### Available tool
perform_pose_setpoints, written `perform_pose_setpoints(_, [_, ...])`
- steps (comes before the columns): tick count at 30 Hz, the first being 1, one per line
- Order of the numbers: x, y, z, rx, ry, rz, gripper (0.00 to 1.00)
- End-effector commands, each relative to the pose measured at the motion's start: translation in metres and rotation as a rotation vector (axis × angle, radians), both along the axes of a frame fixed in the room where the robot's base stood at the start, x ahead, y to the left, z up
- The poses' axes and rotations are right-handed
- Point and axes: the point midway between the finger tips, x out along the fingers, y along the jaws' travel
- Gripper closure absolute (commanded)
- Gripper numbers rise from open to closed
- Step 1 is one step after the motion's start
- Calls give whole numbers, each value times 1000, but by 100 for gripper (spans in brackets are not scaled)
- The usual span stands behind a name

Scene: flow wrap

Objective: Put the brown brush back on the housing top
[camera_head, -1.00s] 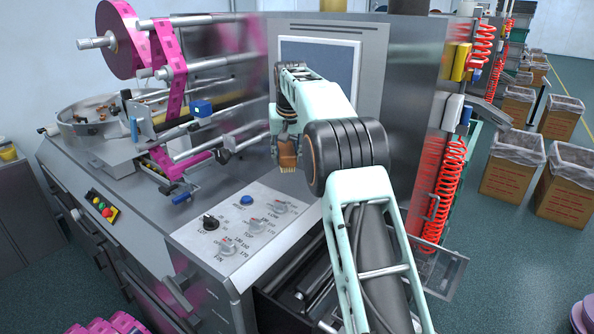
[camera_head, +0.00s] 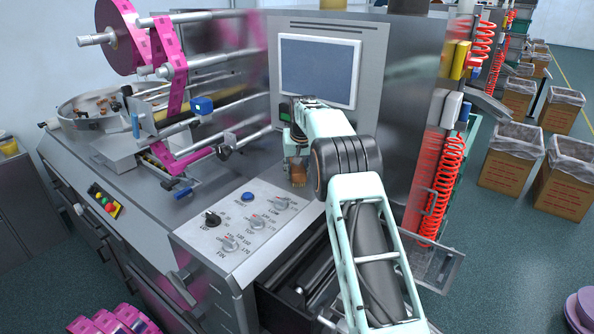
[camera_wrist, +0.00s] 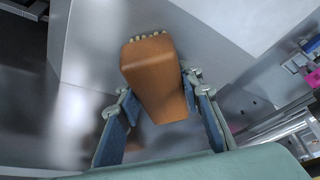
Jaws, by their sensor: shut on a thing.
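The brown brush (camera_wrist: 155,80) is between the two fingers of my gripper (camera_wrist: 165,115) in the wrist view, with a row of pale bristle tips showing at its far end. In the head view the brush (camera_head: 298,175) hangs below my gripper (camera_head: 297,155), bristles down, just behind the control panel. My gripper is shut on it. The grey metal housing top (camera_head: 262,158) lies below and around it. In the head view I cannot tell whether the bristles touch the surface.
A control panel (camera_head: 245,222) with knobs lies in front of the brush. An upright cabinet with a screen (camera_head: 318,70) stands behind. Pink film rollers (camera_head: 172,75) and a round tray of brown pieces (camera_head: 88,108) are on the left. An open drawer (camera_head: 290,285) is below.

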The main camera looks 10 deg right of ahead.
Motion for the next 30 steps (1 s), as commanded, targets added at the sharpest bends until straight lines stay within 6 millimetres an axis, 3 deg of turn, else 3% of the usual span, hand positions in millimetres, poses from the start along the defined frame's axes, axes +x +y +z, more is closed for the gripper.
perform_pose_setpoints(4, [0,0,-3,0,-1,0,89])
perform_pose_setpoints(5, [0,0,-3,0,0,0,63])
perform_pose_setpoints(9, [0,0,-3,0,0,0,49])
perform_pose_setpoints(20, [0,0,3,0,-2,0,49])
perform_pose_setpoints(26, [-11,0,28,0,-4,0,49])
perform_pose_setpoints(30, [-23,0,56,0,-5,0,49])
